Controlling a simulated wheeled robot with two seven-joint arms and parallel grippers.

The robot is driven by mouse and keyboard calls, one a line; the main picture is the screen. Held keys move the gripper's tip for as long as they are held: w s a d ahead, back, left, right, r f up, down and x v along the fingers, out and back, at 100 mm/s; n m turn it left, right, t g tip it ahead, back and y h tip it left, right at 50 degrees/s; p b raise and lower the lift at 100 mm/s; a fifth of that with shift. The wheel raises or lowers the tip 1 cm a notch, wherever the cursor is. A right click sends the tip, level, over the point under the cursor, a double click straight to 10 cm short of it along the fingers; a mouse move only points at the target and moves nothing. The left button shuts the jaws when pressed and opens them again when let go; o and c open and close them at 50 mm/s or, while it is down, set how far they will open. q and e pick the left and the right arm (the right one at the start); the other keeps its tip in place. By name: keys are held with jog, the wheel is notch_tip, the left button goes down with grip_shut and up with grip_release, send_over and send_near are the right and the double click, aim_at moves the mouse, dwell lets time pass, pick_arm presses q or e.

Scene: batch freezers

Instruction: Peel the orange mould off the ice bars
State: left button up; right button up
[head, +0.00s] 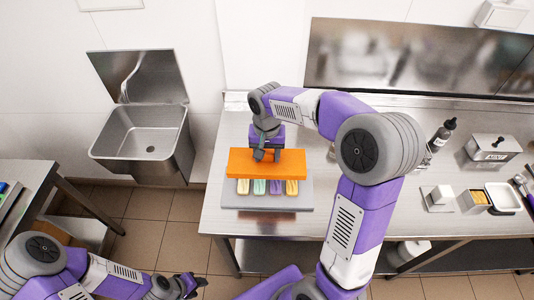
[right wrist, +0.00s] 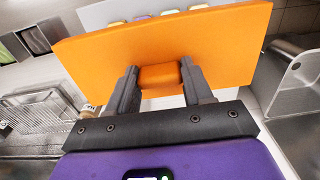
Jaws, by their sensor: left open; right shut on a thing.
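The orange mould (head: 266,163) is a flat slab above a grey tray (head: 268,203) on the steel table. Several ice bars (head: 260,187), in yellow, green and purple, show at the tray below the mould's front edge. They also show past the mould (right wrist: 165,44) in the right wrist view (right wrist: 143,17). My right gripper (head: 266,155) is shut on the mould's orange grip block (right wrist: 160,76), with one finger on each side. Whether the mould still touches any bar is hidden. My left gripper (head: 193,284) is open and empty, low over the floor at the bottom of the head view.
A steel sink (head: 145,135) is on the wall at left. Another table (head: 25,185) stands at far left. A dark bottle (head: 443,133), a steel box (head: 492,148) and small containers (head: 473,200) stand on the right of the steel table. My right arm crosses its middle.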

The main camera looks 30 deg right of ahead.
jog(key=shift+r, duration=0.4)
jog(key=shift+r+p, duration=2.3)
jog(key=shift+r, duration=0.15)
